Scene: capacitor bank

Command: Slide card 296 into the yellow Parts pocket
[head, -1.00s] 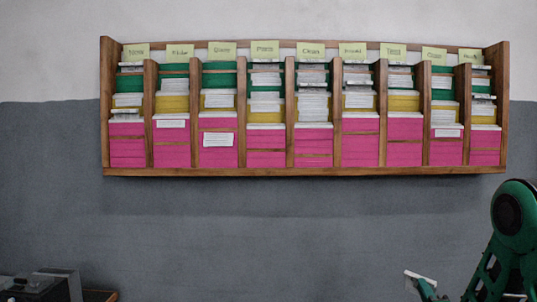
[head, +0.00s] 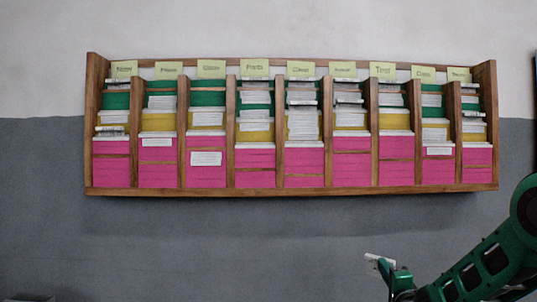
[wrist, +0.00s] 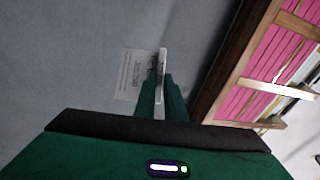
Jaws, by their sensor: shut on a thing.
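My gripper (head: 388,274) is shut on a white card (head: 378,262), below and to the right of the Parts column, well apart from the rack. In the wrist view the card (wrist: 162,65) stands nearly edge-on between the fingers of my gripper (wrist: 160,98); its number cannot be read. The yellow Parts pocket (head: 262,137) is in the fourth column from the left, under the "Parts" label (head: 254,66). It sits below a green pocket and above pink ones, with white cards showing in it.
The wooden rack (head: 290,190) hangs on a grey and white wall, with upright dividers between columns of green, yellow and pink pockets. In the wrist view the rack's pink pockets (wrist: 265,75) lie at the right. A pale printed sheet (wrist: 130,75) shows left of the fingers.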

